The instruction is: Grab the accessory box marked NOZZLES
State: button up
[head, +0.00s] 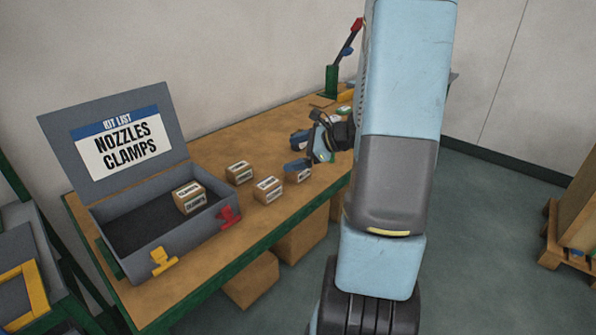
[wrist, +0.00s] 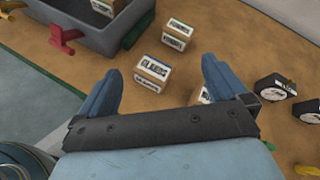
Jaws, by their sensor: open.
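My gripper (head: 298,150) is open and empty above the workbench; its two blue fingers also show in the wrist view (wrist: 160,70). One small cardboard box (head: 298,174) sits just below the fingers, partly covered. In the wrist view this box (wrist: 203,97) shows beside the right finger, mostly hidden, its label unreadable. A second box (head: 267,189) lies to its left; its label seems to read GLANDS in the wrist view (wrist: 152,73). A third box (head: 239,172) lies farther back, its label unclear. I cannot tell which box is marked NOZZLES.
An open grey case (head: 215,218) stands at the bench's left, its lid listing NOZZLES and CLAMPS. A box (head: 189,197), apparently marked CLAMPS, lies inside. Black dial gauges (wrist: 273,88) lie right of my gripper. A red and blue tool on a green stand (head: 332,80) stands behind.

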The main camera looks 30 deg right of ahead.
jog(key=w+d+f+m+t+h, duration=0.1)
jog(key=d+f+m+t+h, duration=0.25)
jog(key=d+f+m, duration=0.65)
jog(key=shift+n, duration=0.7)
jog(key=w, duration=0.2)
jog(key=w+f, duration=0.1)
jog(key=w, duration=0.4)
jog(key=shift+w+a+f, duration=0.1)
jog(key=shift+a+f, duration=0.15)
jog(key=shift+f, duration=0.15)
jog(key=shift+x, duration=2.75)
jog(key=shift+a+f, duration=0.1)
jog(key=shift+c, duration=0.3)
jog(key=c, duration=0.8)
